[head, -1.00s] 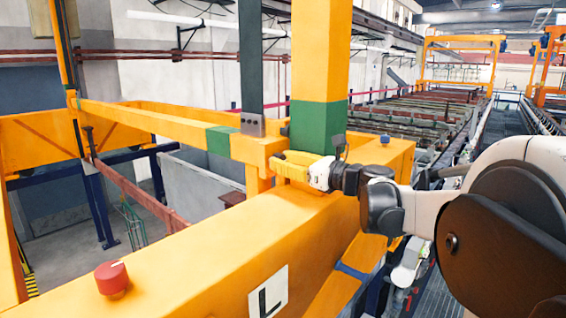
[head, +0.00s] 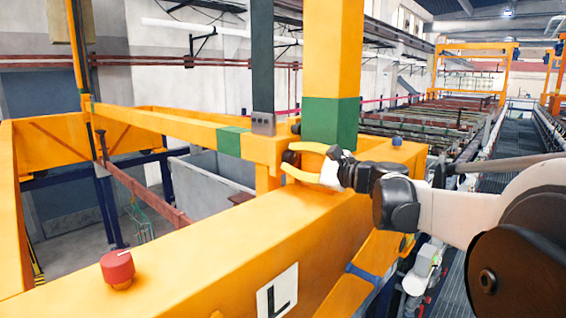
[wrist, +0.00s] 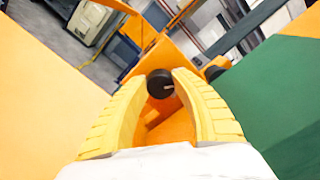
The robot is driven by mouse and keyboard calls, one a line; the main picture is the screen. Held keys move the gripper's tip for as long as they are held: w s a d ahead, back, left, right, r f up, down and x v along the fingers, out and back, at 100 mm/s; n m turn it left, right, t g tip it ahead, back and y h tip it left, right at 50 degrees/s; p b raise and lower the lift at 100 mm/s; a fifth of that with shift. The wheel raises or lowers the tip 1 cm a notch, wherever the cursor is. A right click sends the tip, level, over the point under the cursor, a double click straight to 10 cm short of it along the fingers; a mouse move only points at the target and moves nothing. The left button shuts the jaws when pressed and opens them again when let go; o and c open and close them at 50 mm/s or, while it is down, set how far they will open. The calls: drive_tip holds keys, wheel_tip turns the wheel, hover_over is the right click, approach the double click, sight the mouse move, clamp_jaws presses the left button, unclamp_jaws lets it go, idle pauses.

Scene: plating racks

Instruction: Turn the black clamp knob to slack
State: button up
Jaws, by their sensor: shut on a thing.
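The black clamp knob (wrist: 158,84) is a small round dark knob with a pale mark on its face. In the wrist view it sits between the two yellow fingertips of my gripper (wrist: 160,80), which are shut on it from both sides. In the head view my gripper (head: 290,162) reaches left over the orange beam, one finger above the other. The dark knob (head: 291,158) shows between its tips, beside the orange and green post. The fingers partly cover the knob's edges.
A green-banded orange post (head: 330,122) stands close behind my gripper. Another dark round thing (wrist: 214,73) shows beyond the right finger. A red knob (head: 117,267) stands on the beam at front left, a blue one (head: 397,141) at right. An "L" plate (head: 277,292) is on the beam's side.

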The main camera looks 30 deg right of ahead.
drive_tip(key=n+b, duration=0.1)
drive_tip(key=n, duration=0.5)
drive_tip(key=shift+n, duration=0.3)
idle(0.4)
drive_tip(key=o, duration=1.2)
drive_tip(key=shift+w+a+f, duration=0.1)
drive_tip(key=v, duration=1.2)
